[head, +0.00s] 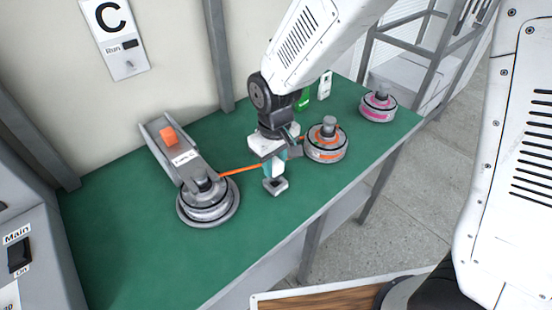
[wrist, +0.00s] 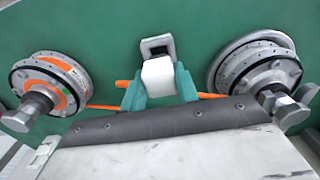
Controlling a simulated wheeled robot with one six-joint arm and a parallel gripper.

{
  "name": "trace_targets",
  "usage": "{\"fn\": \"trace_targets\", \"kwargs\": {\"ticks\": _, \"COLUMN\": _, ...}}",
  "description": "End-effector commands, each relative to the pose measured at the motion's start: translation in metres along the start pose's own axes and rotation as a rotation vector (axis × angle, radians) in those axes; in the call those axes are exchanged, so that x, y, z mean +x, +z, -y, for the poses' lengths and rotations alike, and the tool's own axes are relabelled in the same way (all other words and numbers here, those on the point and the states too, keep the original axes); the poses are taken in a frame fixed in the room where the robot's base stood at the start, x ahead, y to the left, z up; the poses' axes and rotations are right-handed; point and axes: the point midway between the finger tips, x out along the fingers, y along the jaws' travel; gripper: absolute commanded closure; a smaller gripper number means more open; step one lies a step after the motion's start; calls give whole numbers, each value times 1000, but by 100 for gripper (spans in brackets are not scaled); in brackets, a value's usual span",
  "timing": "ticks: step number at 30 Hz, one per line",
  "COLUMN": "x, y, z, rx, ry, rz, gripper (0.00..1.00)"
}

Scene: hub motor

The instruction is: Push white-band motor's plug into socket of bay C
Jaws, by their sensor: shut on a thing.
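The white-band motor (head: 207,207) sits on a round base at the left of the green bench, and shows at the right in the wrist view (wrist: 250,66). Its orange cable (head: 240,171) runs to my gripper (head: 272,170). The teal fingers (wrist: 158,92) are shut on a white plug (wrist: 158,75). A grey socket block (head: 276,186) with a dark opening stands on the bench just below the fingers. In the wrist view the plug overlaps the near side of this socket (wrist: 155,46). I cannot tell whether the plug is inside it.
A grey bracket (head: 158,148) with an orange piece (head: 169,135) stands behind the white-band motor. An orange-band motor (head: 326,143) is close right of my gripper, and a pink-band motor (head: 378,105) is farther back. The bay C sign (head: 112,30) is on the wall. The bench front is clear.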

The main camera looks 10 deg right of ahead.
Motion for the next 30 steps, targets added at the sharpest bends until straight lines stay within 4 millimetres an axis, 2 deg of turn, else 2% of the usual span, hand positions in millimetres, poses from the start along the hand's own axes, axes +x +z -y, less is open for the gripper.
{"fn": "trace_targets", "kwargs": {"ticks": 14, "x": 0, "y": 0, "z": -1, "rx": 2, "ry": 0, "rz": 0, "gripper": 100}}
{"fn": "trace_targets", "kwargs": {"ticks": 30, "x": 12, "y": 1, "z": -1, "rx": 2, "ry": 0, "rz": 0, "gripper": 100}}
